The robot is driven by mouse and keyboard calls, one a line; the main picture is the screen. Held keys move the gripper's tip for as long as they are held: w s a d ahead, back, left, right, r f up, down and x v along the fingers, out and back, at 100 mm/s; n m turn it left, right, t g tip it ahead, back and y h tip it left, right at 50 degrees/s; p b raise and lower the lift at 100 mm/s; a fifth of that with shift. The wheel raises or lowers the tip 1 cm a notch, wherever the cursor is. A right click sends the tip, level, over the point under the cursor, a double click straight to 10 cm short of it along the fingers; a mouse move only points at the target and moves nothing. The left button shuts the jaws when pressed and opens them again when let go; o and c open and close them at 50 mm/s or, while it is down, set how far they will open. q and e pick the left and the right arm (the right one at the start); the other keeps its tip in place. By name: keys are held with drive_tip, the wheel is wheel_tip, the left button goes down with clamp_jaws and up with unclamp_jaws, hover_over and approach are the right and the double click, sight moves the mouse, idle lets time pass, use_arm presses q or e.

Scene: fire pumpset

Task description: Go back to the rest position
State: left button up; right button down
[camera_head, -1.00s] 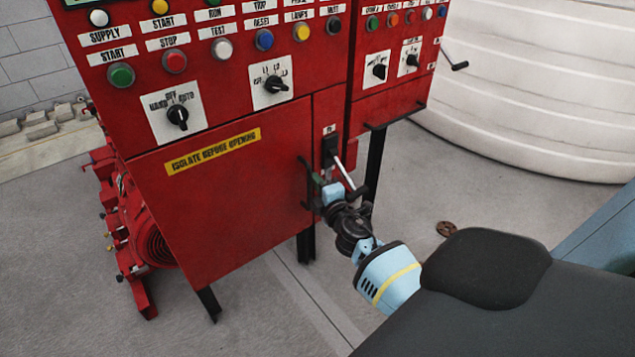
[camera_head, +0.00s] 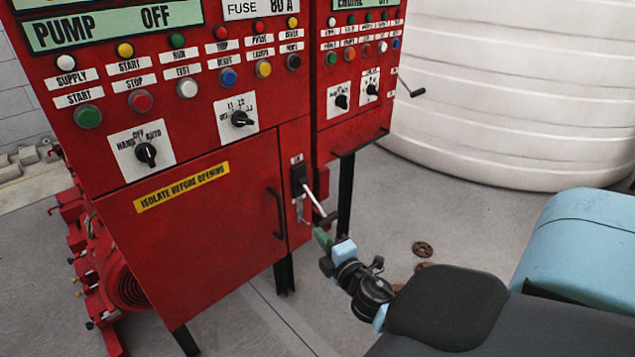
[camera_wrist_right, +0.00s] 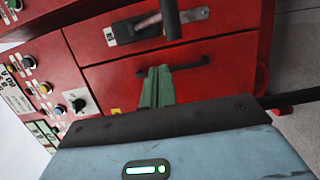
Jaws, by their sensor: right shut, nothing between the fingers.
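My right gripper (camera_head: 322,240) is in front of the lower right part of the red pump cabinet (camera_head: 190,240), just below the isolator handle (camera_head: 318,203). In the right wrist view its green fingers (camera_wrist_right: 156,88) are together, with nothing between them. The isolator handle also shows in the right wrist view (camera_wrist_right: 171,20), ahead of the fingers. The fingers appear apart from the handle. The black door handle (camera_head: 277,213) is to the left of the gripper in the head view. My left gripper is not in view.
A second red control panel (camera_head: 360,75) adjoins the cabinet on the right. A large white ribbed tank (camera_head: 510,90) stands behind it. A red pump (camera_head: 115,285) sits low at the left. Small brown round pieces (camera_head: 422,248) lie on the grey floor, which is open at the right.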

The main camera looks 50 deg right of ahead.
idle(0.3)
